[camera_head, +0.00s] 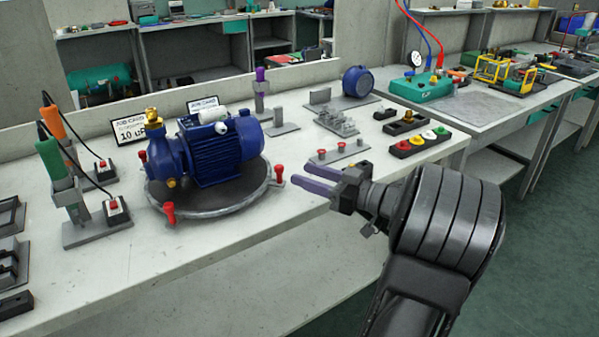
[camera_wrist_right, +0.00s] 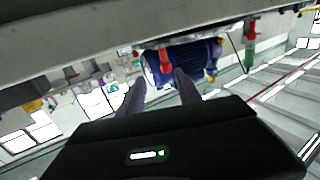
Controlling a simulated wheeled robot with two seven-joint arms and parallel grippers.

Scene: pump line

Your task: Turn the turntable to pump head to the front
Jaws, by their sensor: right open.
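The blue pump (camera_head: 208,148) with its motor stands on a round grey turntable (camera_head: 222,203) on the bench. Its pump head (camera_head: 165,155), with a brass fitting on top, points to the left in the head view. Red handles stand on the turntable's rim, one at the front left (camera_head: 169,211) and one at the right (camera_head: 279,174). My right gripper (camera_head: 303,179) is open and empty, right of the turntable, its purple fingers pointing left toward the right red handle, apart from it. In the right wrist view, a red handle (camera_wrist_right: 166,62) shows between the open fingers (camera_wrist_right: 157,88). My left gripper is not visible.
Two corded screwdrivers (camera_head: 62,165) stand in holders on the left. A job card (camera_head: 135,127) stands behind the pump. A button box (camera_head: 418,142), small fixtures and a blue round part (camera_head: 358,82) lie right. The bench front (camera_head: 115,275) is clear.

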